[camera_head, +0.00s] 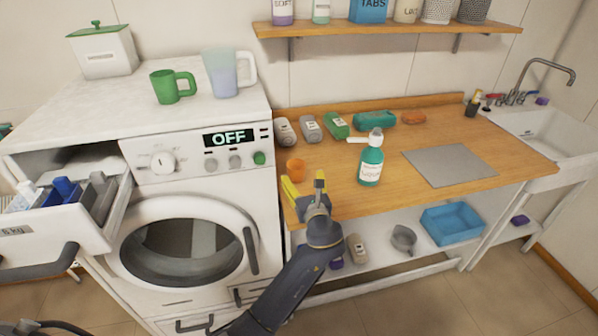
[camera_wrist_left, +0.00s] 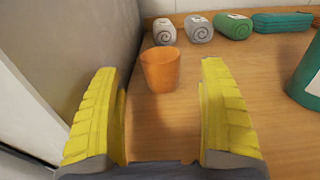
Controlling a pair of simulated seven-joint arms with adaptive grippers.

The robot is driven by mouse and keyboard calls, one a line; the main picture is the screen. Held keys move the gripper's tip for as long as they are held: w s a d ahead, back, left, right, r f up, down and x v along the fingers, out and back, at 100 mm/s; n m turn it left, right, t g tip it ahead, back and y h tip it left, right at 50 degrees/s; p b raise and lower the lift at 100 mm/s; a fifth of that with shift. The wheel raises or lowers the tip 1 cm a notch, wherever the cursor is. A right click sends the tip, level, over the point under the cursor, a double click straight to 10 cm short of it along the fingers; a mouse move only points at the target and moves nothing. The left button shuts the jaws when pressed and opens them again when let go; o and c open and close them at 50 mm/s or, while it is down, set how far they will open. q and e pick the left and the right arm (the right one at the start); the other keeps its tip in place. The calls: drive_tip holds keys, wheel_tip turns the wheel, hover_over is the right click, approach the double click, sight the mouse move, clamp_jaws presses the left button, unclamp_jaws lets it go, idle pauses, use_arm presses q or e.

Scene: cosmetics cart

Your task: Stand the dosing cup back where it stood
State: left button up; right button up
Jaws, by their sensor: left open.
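The orange dosing cup (camera_head: 296,169) stands upright on the wooden counter (camera_head: 392,195), near its left end beside the washing machine. In the left wrist view the cup (camera_wrist_left: 160,70) stands ahead, between the directions of my two yellow fingers. My left gripper (camera_head: 305,187) is open and empty, just in front of the cup at the counter's front edge. The fingers are apart from the cup. My right gripper does not show.
A teal pump bottle (camera_head: 371,163) stands right of the cup. A grey mat (camera_head: 448,165) lies farther right.

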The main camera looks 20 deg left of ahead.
use_arm(q)
drive_tip(key=shift+v, duration=1.95)
